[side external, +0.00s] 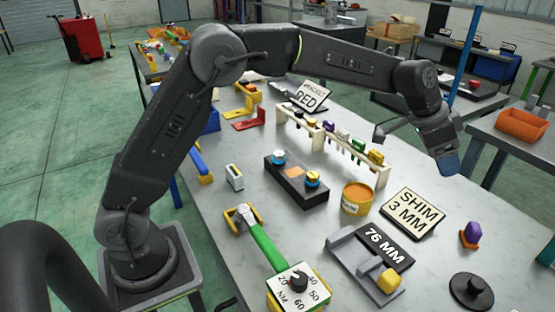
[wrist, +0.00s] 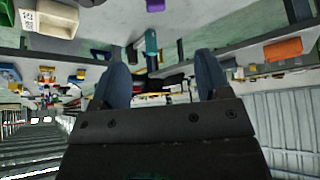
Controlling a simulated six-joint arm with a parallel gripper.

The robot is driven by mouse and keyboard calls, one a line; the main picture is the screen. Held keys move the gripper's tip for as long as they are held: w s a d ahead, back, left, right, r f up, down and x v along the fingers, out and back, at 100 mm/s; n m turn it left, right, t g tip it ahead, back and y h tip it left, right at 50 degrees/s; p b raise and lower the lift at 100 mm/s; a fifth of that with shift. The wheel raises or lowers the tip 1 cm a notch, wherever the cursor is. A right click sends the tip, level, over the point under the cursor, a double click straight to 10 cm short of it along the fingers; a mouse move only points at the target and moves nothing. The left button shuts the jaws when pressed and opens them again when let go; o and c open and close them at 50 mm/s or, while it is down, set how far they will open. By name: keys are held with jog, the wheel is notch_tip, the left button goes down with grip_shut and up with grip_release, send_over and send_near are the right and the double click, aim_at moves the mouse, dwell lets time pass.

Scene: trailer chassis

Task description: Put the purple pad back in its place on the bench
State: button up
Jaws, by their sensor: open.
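A purple piece (side external: 472,230), which looks like the pad, stands on a small orange-brown base on the bench (side external: 385,288) at the right of the side view. A purple piece (wrist: 155,5) also shows at the top edge of the wrist view, partly cut off. My gripper (side external: 446,163) is raised above the right side of the bench, apart from the purple piece. In the wrist view its two dark blue fingers (wrist: 165,80) are spread with nothing held between them. I cannot tell which spot is the pad's place.
A wooden rack (side external: 330,150) holds several coloured-handled tools. Near it are a yellow tin (side external: 357,199), a "SHIM 3 MM" sign (side external: 412,214), a grey "76 MM" fixture (side external: 368,264), a black round weight (side external: 471,291) and a green-handled torque wrench (side external: 268,246). An orange bin (side external: 522,125) sits on another bench.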

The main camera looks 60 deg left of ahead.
jog(key=s+a+r+n+y, duration=0.1)
jog(key=s+a+r, duration=0.2)
jog(key=s, duration=0.3)
jog(key=s+a+r+n, duration=0.1)
jog(key=s+a+r, duration=0.3)
jog(key=s, duration=0.1)
jog(key=s+a+f+n+y, duration=0.1)
jog(key=s+a+f+n, duration=0.1)
jog(key=s, duration=0.6)
jog(key=s+a+f+n+y, duration=0.1)
jog(key=s+a, duration=0.2)
jog(key=s, duration=0.5)
jog(key=s+a+f+n, duration=0.2)
jog(key=s+a, duration=0.1)
jog(key=s, duration=0.6)
jog(key=shift+a+f+n+t+y, duration=0.3)
jog(key=shift+f+t+y, duration=0.05)
jog(key=shift+t+y, duration=0.05)
